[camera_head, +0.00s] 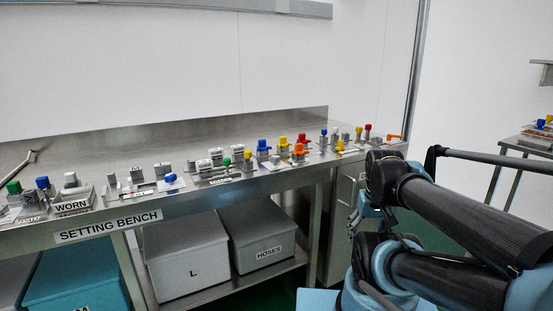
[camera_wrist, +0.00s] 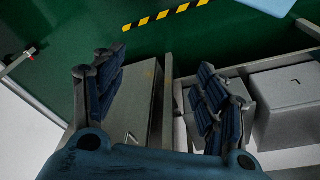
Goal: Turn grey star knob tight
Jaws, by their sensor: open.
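Several grey knobs and fittings stand on the steel setting bench (camera_head: 90,222), among them grey pieces near the middle left (camera_head: 137,174) and a pale grey one by the WORN label (camera_head: 71,180). They are too small to tell which is the grey star knob. My gripper (camera_wrist: 162,65) is open and empty in the wrist view, its two dark ribbed fingers wide apart. It points down toward the floor and the bench's underside, away from the knobs. In the head view my folded arm is at the right, off the bench's right end.
Blue (camera_head: 263,146), yellow, red, orange and green knobs crowd the bench top. A grey bin marked L (camera_head: 185,258) and a HOSES bin (camera_head: 258,236) sit on the lower shelf. Green floor (camera_wrist: 195,45) with yellow-black tape (camera_wrist: 165,14) is open beside the bench.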

